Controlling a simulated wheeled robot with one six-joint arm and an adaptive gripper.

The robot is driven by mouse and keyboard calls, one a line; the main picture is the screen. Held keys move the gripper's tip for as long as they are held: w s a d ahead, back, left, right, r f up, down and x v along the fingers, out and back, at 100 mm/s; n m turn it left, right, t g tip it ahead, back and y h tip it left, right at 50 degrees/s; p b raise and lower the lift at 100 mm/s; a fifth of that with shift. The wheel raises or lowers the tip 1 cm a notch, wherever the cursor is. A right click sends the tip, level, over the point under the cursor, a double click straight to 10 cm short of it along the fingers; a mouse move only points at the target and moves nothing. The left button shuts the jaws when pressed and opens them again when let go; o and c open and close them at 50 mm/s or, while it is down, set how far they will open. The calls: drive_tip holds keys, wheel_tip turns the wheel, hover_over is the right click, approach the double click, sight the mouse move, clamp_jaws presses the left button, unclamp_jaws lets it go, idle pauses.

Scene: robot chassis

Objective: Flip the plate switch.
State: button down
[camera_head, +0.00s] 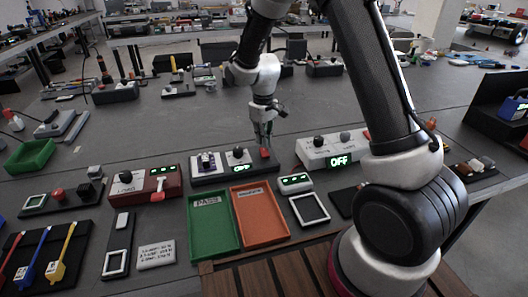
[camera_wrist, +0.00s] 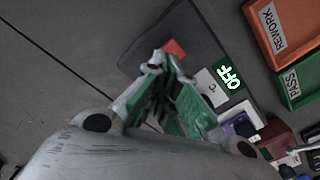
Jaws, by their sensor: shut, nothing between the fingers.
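A dark base plate (camera_head: 213,179) lies on the table in the middle of the head view and also shows in the wrist view (camera_wrist: 200,42). It bears a small red part (camera_head: 265,153) at its right end, a white module with a black knob (camera_head: 238,153), a lit OFF display (camera_head: 242,168) and a purple-and-white module (camera_head: 206,161). The wrist view shows the red part (camera_wrist: 173,48) just beyond my fingertips and the OFF display (camera_wrist: 229,77) beside them. My gripper (camera_head: 264,144) is shut and empty, pointing down above the red part. I cannot tell whether it touches.
A white panel with its own OFF display (camera_head: 339,160) stands to the right. A red box (camera_head: 129,185) stands to the left. Green (camera_head: 212,228) and orange (camera_head: 260,217) trays lie in front. Several devices line the table behind; bare table lies between.

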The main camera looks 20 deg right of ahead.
sight(264, 150)
drive_tip(key=shift+f, duration=1.1)
idle(0.4)
drive_tip(key=shift+r, duration=3.5)
drive_tip(key=shift+s+d, duration=0.1)
drive_tip(key=shift+s, duration=0.25)
drive_tip(key=s+d+r+m+t, duration=0.1)
drive_tip(key=s+d+r+m, duration=0.1)
drive_tip(key=s+d+r, duration=0.3)
drive_tip(key=s+d+r+m+t, duration=0.2)
drive_tip(key=s+d+r, duration=0.2)
drive_tip(key=s+r, duration=0.4)
drive_tip(key=s+d+r+m+t, duration=0.1)
drive_tip(key=s+d+r, duration=0.4)
drive_tip(key=s, duration=1.1)
wheel_tip(264, 150, up, 2)
drive_tip(key=shift+s+d+r+m, duration=0.1)
drive_tip(key=shift+s+d+m, duration=0.05)
drive_tip(key=shift+d+m, duration=0.3)
